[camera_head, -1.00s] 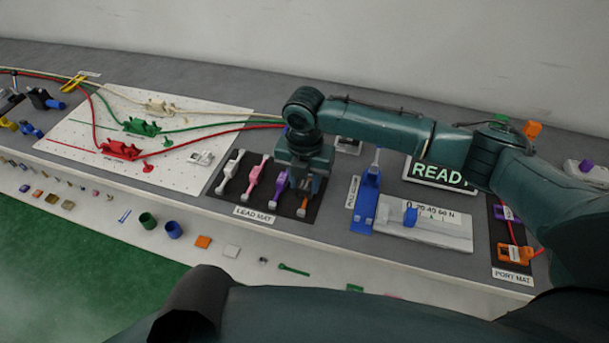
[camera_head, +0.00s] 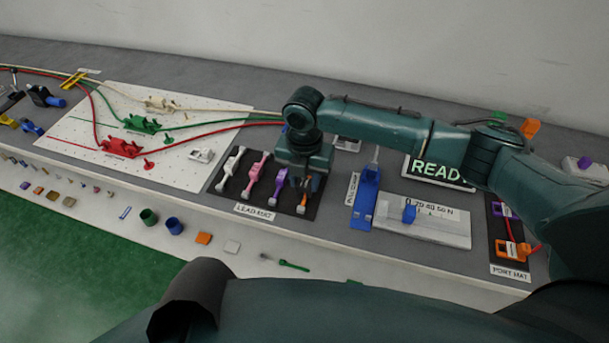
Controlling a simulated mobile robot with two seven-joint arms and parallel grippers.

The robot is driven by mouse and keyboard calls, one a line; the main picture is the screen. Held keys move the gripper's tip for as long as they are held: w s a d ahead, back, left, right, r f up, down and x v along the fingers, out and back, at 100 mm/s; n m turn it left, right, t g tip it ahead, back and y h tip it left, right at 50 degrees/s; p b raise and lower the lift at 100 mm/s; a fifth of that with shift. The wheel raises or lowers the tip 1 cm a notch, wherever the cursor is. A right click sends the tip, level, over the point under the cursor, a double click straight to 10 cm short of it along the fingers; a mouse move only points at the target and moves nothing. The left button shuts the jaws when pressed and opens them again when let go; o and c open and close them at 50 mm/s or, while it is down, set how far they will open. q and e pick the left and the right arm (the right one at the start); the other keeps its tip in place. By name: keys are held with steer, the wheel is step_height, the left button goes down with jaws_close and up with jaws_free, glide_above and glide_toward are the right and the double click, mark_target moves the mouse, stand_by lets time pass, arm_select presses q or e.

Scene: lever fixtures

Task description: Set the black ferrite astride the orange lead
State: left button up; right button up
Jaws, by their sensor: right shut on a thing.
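The orange lead (camera_head: 303,199) lies at the right end of the lead mat, largely hidden by my right gripper. My right gripper (camera_head: 305,186) points down right over it, with its fingers low and close to the lead. It is shut on a small dark thing, which I take to be the black ferrite; the fingers hide most of it. I cannot tell whether it touches the lead. My left gripper is not in view.
White, pink and purple leads (camera_head: 277,188) lie beside the orange one on the lead mat (camera_head: 222,186). A blue fixture (camera_head: 364,198) and a white gauge block (camera_head: 440,229) stand to the right. A pegboard (camera_head: 85,118) with red and green cables is at left.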

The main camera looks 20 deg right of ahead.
stand_by(0.3)
steer(key=shift+f, duration=0.4)
steer(key=shift+f, duration=0.3)
steer(key=shift+f, duration=0.2)
steer(key=shift+f+b, duration=0.4)
steer(key=shift+f, duration=0.2)
steer(key=shift+f, duration=0.25)
stand_by(0.4)
steer(key=shift+f, duration=0.3)
